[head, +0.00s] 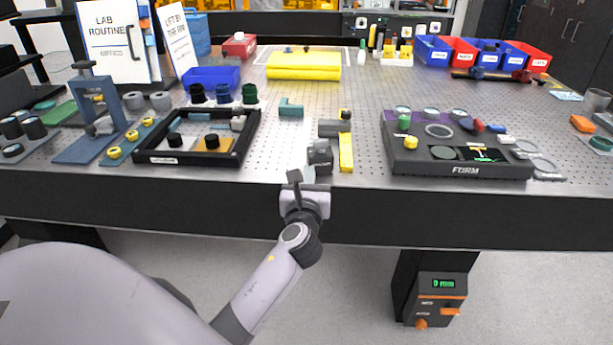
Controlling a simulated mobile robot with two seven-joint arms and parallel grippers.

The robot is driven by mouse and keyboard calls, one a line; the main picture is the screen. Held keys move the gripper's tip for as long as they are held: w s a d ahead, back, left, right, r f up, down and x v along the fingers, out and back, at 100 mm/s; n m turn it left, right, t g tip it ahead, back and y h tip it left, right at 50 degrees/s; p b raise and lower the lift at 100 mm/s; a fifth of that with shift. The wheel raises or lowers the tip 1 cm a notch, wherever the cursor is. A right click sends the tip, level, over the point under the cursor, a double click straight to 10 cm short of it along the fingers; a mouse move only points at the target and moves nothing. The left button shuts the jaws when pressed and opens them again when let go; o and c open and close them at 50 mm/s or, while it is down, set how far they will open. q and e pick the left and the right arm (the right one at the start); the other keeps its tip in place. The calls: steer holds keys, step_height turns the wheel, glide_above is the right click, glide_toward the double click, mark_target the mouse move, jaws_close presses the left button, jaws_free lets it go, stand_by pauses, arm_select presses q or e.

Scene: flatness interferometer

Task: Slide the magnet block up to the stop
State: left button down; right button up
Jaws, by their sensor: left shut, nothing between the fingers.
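A yellow bar (346,153) lies lengthwise just right of the gripper. A teal L-shaped piece (291,109) lies farther back and left. I cannot tell for sure which of these is the magnet block and which the stop, nor whether the gripper touches anything. My right gripper is out of view.
A black-framed tray (170,158) stands to the left, and a dark FORM fixture (460,170) to the right. Coloured bins (485,56) stand at the back right. The tabletop between the yellow bar and the fixture is clear.

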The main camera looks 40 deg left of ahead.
arm_select(q)
steer(key=shift+w, duration=0.1)
stand_by(0.4)
steer(key=shift+x, duration=1.7)
